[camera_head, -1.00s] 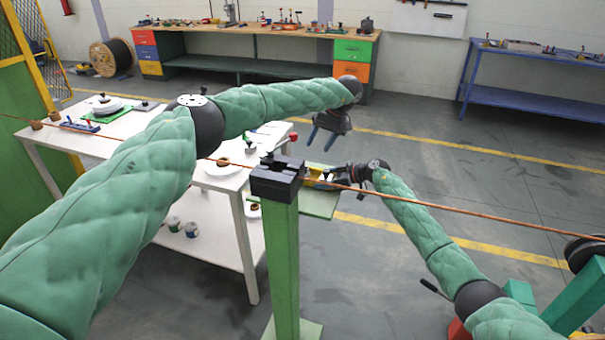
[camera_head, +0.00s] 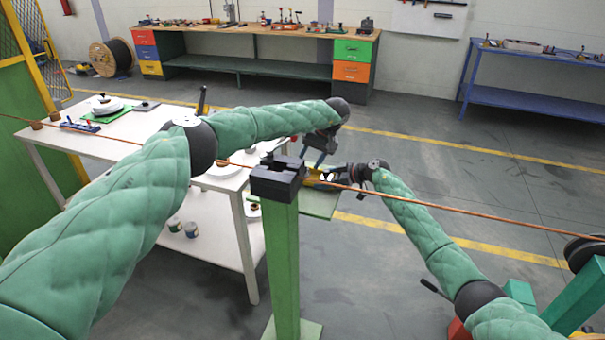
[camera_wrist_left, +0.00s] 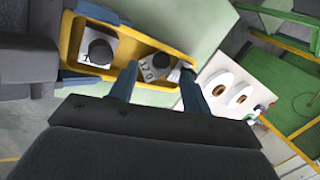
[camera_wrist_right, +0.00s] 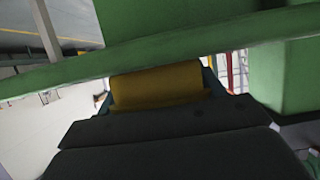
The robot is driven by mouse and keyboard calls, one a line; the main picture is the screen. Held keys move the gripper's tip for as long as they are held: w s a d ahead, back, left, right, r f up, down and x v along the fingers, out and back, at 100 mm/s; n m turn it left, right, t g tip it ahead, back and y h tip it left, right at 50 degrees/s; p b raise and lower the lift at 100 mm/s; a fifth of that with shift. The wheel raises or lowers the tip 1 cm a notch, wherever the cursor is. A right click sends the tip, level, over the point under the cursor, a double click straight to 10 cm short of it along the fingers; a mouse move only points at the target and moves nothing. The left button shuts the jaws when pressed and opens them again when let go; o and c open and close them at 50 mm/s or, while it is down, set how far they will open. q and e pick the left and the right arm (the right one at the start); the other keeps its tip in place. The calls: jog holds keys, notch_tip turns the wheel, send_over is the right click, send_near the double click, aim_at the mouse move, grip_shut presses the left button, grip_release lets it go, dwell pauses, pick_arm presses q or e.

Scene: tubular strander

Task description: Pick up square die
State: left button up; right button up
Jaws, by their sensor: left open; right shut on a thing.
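A yellow tray (camera_head: 316,180) is held by my right gripper (camera_head: 340,176) beside the green post. In the left wrist view the tray (camera_wrist_left: 66,42) holds a pale square plate with a dark round top (camera_wrist_left: 98,50) at left. A smaller grey piece with a dark top and markings (camera_wrist_left: 157,68) lies to its right. I cannot tell for sure which is the square die. My left gripper (camera_head: 318,160) is over the tray, open, its fingers (camera_wrist_left: 158,82) on either side of the smaller piece. Whether they touch it is unclear. The right wrist view shows the tray's yellow side (camera_wrist_right: 155,85) between the right fingers.
A black clamp block (camera_head: 278,180) tops the green post (camera_head: 285,265) close to the tray. A copper wire (camera_head: 430,207) runs across through it. A white table (camera_head: 50,150) with discs and small parts stands at left. The floor at right is mostly clear.

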pick_arm(q)
jog(key=x, duration=0.4)
jog(key=shift+a+f, duration=0.1)
jog(key=shift+a, duration=0.05)
grip_shut()
jog(key=shift+w, duration=0.1)
